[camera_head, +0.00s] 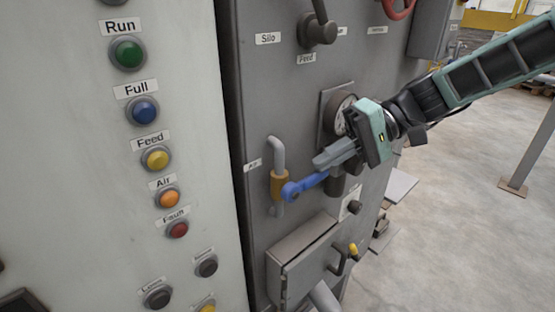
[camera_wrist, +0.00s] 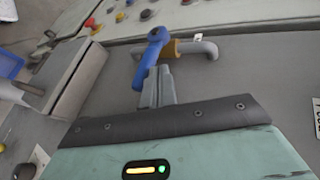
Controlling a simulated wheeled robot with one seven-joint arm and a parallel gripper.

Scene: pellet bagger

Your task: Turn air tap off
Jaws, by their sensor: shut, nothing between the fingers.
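The air tap has a blue lever (camera_head: 306,185) on a brass-coloured valve body (camera_head: 279,186), set in a grey bent pipe (camera_head: 277,150) beside a small "Air" label. In the head view the lever points right and slightly up, across the upright pipe. My gripper (camera_head: 322,162) is shut and empty, with its fingertips right by the lever's free end, on its upper side. In the wrist view the lever (camera_wrist: 149,58) lies just left of my fingertips (camera_wrist: 158,78), touching or almost touching; I cannot tell which. The brass body (camera_wrist: 169,48) shows behind.
A gauge (camera_head: 342,115) sits behind my wrist. A button panel (camera_head: 150,160) stands at left. Open floor (camera_head: 460,220) lies at right.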

